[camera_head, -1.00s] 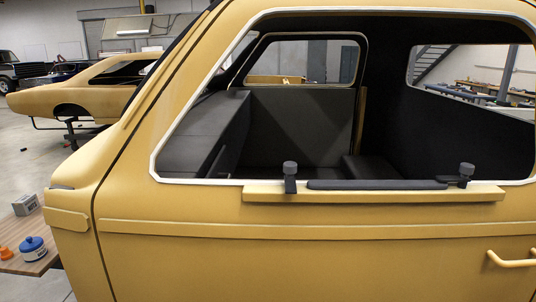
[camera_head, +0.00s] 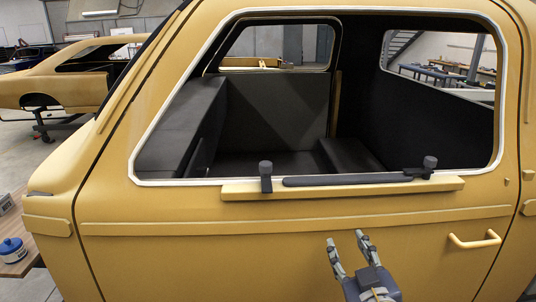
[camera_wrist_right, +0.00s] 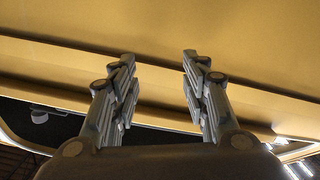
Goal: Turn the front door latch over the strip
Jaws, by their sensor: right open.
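A dark strip (camera_head: 350,180) lies along a yellow ledge (camera_head: 340,191) under the truck's side window. A dark latch with a round knob, the left one (camera_head: 266,178), stands at the strip's left end, with a small gap between its block and the strip. A second dark latch (camera_head: 429,165) stands at the right end, its short arm reaching the strip's end. My right gripper (camera_head: 346,236) is open and empty, below the ledge in front of the door panel. Its open fingers (camera_wrist_right: 158,57) show in the right wrist view against yellow bodywork. My left gripper is out of view.
A yellow door handle (camera_head: 474,240) sticks out to the right of my right gripper. A raised trim line (camera_head: 180,228) runs along the panel below the ledge. The window opening is clear.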

